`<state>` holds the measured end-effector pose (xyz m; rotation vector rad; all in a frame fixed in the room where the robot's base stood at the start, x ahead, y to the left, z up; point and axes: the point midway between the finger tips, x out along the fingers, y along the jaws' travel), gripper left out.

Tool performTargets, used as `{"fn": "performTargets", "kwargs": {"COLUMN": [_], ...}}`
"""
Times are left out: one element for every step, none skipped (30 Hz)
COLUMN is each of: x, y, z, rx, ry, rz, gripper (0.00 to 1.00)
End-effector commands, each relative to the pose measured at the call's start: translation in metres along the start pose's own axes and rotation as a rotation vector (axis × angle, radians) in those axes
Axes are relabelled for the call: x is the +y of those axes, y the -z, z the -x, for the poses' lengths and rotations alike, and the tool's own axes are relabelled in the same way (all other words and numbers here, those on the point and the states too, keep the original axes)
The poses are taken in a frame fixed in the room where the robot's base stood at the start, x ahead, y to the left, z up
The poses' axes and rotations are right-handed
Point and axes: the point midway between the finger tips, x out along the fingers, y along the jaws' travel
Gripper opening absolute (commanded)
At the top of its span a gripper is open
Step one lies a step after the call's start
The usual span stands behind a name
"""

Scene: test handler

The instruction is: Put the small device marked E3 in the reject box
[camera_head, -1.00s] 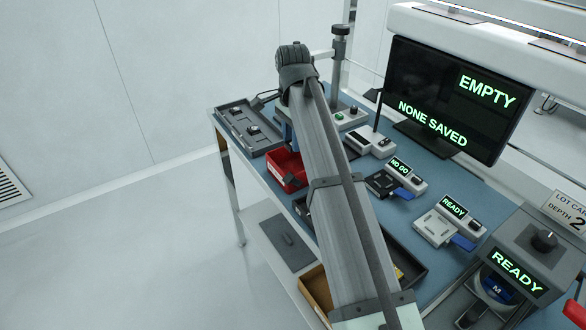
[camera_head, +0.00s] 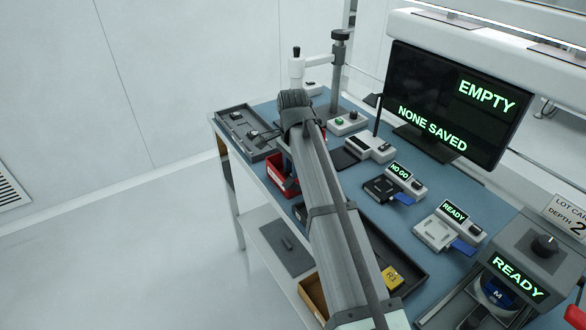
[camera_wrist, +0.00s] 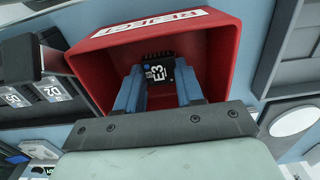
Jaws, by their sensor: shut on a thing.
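In the wrist view, my gripper (camera_wrist: 158,88) has its two blue fingers shut on the small black device marked E3 (camera_wrist: 157,72). The fingers point into the open mouth of the red reject box (camera_wrist: 222,48), whose label shows on the rim. The device is seen against the box's inside; I cannot tell whether it touches the floor of the box.
A dark grey tray (camera_head: 232,125) lies at the table's far left. Two test stations, one reading NO GO (camera_head: 400,170) and one READY (camera_head: 452,210), stand to the right. In the wrist view, a dark holder with marked devices (camera_wrist: 50,92) is left of the box.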

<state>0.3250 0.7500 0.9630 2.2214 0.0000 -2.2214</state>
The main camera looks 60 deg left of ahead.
Motion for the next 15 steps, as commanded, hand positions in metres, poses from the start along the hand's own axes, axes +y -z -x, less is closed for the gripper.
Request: {"fn": "performTargets", "kwargs": {"x": [0.0000,0.0000,0.0001,0.0001,0.0001,0.0000,0.0000,0.0000,0.0000,0.0000,0.0000,0.0000,0.0000,0.0000,0.0000], "y": [0.0000,0.0000,0.0000,0.0000,-0.0001,0.0000,0.0000,0.0000,0.0000,0.0000,0.0000,0.0000,0.0000,0.0000,0.0000], "z": [-0.0001,-0.0005,-0.0014,-0.0021,-0.0028,-0.0026,-0.0025,-0.0024,-0.0024,-0.0024,-0.0024,-0.0024,-0.0024,-0.0024,-0.0024], "rx": [0.000,0.000,0.000,0.000,0.000,0.000,0.000,0.000,0.000,0.000,0.000,0.000,0.000,0.000,0.000], "ry": [0.000,0.000,0.000,0.000,0.000,0.000,0.000,0.000,0.000,0.000,0.000,0.000,0.000,0.000,0.000], "rz": [0.000,0.000,0.000,0.000,0.000,0.000,0.000,0.000,0.000,0.000,0.000,0.000,0.000,0.000,0.000], "gripper": [0.10,0.10,0.10,0.10,0.10,0.40,0.43,0.46,0.50,0.52,0.55,0.59,0.62,0.63,0.63]}}
